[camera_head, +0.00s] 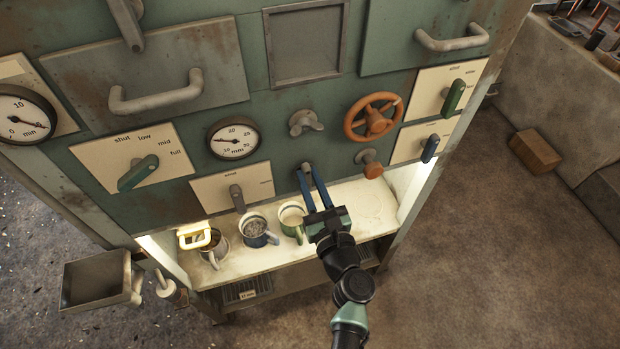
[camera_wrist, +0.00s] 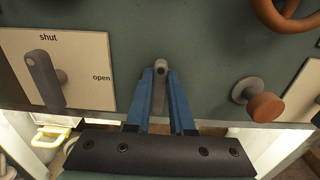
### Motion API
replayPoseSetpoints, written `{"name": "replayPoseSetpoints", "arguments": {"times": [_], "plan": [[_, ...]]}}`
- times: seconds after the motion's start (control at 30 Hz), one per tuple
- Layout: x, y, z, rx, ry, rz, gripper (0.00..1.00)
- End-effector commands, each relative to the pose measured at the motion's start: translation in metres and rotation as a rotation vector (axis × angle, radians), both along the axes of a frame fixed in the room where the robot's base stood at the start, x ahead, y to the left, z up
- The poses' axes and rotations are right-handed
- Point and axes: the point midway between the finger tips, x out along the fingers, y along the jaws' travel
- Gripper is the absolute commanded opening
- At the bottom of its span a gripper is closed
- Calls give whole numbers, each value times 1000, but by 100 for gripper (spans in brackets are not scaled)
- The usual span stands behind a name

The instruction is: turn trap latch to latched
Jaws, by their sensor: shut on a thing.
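A small grey lever, which looks like the trap latch (camera_wrist: 160,67), is on the green panel in the wrist view. Its rounded top is at the fingertips and its body hangs straight down between the fingers. In the head view the latch (camera_head: 305,166) is mostly hidden by my gripper (camera_head: 308,175). The gripper's two blue fingers reach up to the panel and are shut on the latch, one on each side. The gripper also shows in the wrist view (camera_wrist: 160,80). No label for this latch is readable, so I cannot tell its set position.
A grey lever on a shut/open plate (camera_wrist: 85,85) is to the left. An orange knob (camera_head: 371,165) and an orange handwheel (camera_head: 373,117) are to the right. A grey wing knob (camera_head: 305,122) is above. Several mugs, including a green one (camera_head: 292,222), stand on the lit shelf (camera_head: 365,208) below.

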Motion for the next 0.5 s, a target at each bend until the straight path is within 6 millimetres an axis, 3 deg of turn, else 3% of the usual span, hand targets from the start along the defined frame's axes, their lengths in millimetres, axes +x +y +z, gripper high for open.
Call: {"name": "replayPoseSetpoints", "arguments": {"times": [0.27,0.5], "plan": [[-1,1,-3,-77,-25,0,0],[-2,5,-5,-247,-81,0,0]]}}
